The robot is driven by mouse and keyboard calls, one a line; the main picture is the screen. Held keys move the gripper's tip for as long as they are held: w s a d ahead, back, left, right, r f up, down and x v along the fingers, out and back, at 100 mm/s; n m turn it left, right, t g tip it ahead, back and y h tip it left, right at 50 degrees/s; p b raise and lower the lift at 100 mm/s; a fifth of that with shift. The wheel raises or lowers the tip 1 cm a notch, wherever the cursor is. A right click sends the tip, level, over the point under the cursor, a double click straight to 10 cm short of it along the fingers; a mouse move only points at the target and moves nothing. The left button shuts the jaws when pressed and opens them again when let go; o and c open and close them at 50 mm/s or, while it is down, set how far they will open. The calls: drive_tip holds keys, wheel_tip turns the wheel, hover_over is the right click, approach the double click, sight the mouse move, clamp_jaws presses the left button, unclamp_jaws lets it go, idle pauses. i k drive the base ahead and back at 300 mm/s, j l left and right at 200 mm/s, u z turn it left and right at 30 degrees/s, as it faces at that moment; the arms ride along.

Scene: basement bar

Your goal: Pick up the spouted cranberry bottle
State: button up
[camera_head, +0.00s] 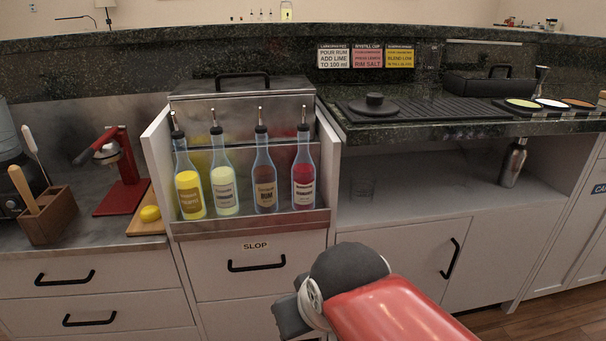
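The spouted cranberry bottle (303,178) stands upright at the right end of a row in the speed rail. It holds dark red liquid, has a pale label and a dark pour spout on top. Part of my arm, red with dark grey joints, rises at the bottom centre, below and to the right of the bottle and apart from it. My gripper's fingers are not visible in this view.
A rum bottle (265,178), a pale green bottle (222,178) and a yellow bottle (188,180) stand left of it. The metal speed rail (250,226) has a low front lip and side walls. A glass (363,184) sits on the shelf to the right.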

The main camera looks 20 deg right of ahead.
sight(303, 170)
drive_tip(key=j+z, duration=0.35)
drive_tip(key=j, duration=1.6)
drive_tip(key=i+z, duration=0.2)
drive_tip(key=z, duration=0.2)
drive_tip(key=i+j+z, duration=0.15)
drive_tip(key=z, duration=0.25)
drive_tip(key=i, duration=0.05)
